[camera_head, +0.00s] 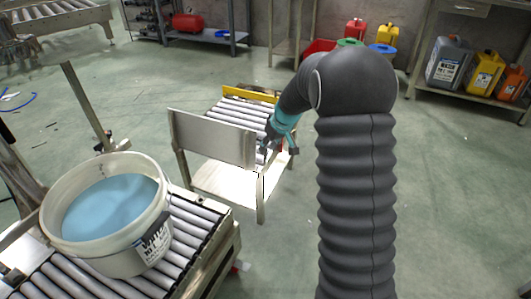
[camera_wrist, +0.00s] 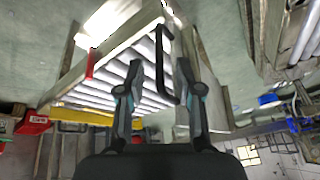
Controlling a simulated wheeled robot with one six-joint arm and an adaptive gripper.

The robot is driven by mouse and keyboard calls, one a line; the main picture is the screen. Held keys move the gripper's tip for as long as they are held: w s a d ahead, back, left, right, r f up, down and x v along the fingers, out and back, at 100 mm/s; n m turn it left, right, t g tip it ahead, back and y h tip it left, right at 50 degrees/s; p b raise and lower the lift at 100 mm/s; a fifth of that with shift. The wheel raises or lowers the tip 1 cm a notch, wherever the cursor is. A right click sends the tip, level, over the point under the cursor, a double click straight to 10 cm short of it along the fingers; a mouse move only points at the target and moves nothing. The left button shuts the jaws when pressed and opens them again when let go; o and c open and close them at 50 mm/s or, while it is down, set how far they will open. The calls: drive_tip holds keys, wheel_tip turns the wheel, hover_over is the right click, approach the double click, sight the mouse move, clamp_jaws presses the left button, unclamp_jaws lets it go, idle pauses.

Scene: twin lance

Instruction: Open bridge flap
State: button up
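A short roller section (camera_head: 238,112) with a yellow end bar stands in the middle of the head view. A grey metal panel (camera_head: 212,137) stands upright at its near side, above a pale plate (camera_head: 222,186). I cannot tell for certain which part is the bridge flap. My gripper (camera_head: 279,149) is at the right side of this frame, pointing down. In the wrist view my gripper (camera_wrist: 160,66) has its two fingers apart. A black bar handle (camera_wrist: 161,45) shows between and beyond the fingers, beside the rollers (camera_wrist: 100,88). I cannot tell whether a finger touches it.
A white bucket of blue liquid (camera_head: 108,212) stands on a near roller conveyor (camera_head: 192,228) at lower left. A shelf at right holds several jerrycans (camera_head: 448,62). Coloured containers (camera_head: 355,30) stand at the back. The floor at right is clear.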

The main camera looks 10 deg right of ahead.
sight(265, 162)
drive_tip(key=shift+x, duration=2)
clamp_jaws()
